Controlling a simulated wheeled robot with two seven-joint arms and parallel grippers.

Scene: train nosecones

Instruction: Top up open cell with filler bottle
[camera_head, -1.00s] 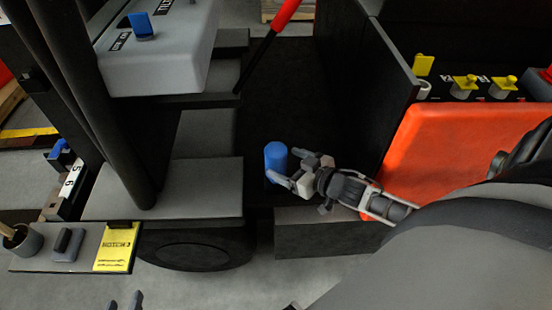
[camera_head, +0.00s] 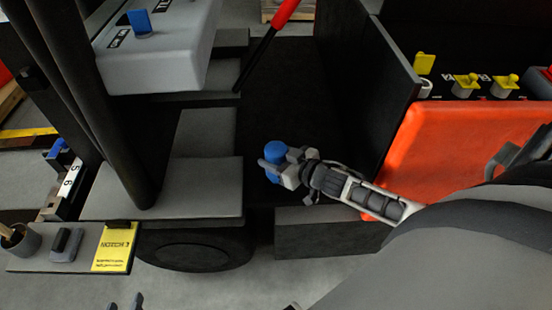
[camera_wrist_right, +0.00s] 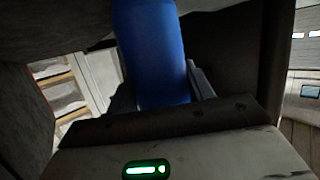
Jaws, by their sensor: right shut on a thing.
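The blue filler bottle (camera_head: 275,148) is in the middle of the head view, above the dark floor of the truck. My right gripper (camera_head: 277,165) is shut around it and hides its lower part. The right wrist view shows the blue bottle (camera_wrist_right: 152,55) between the fingers. The open cell (camera_head: 424,90) is a pale ring at the right, with its yellow cap (camera_head: 424,64) flipped up. Two other cells have yellow caps (camera_head: 465,82) (camera_head: 503,82) seated on them. Fingertips of my left gripper (camera_head: 124,304) show at the bottom left edge, apart and empty.
An orange panel (camera_head: 455,150) and a dark upright wall (camera_head: 365,90) stand between the bottle and the cells. A grey console (camera_head: 160,60) and black mast are at left. A side shelf (camera_head: 80,258) holds a cup (camera_head: 22,240) and a yellow notice (camera_head: 115,248).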

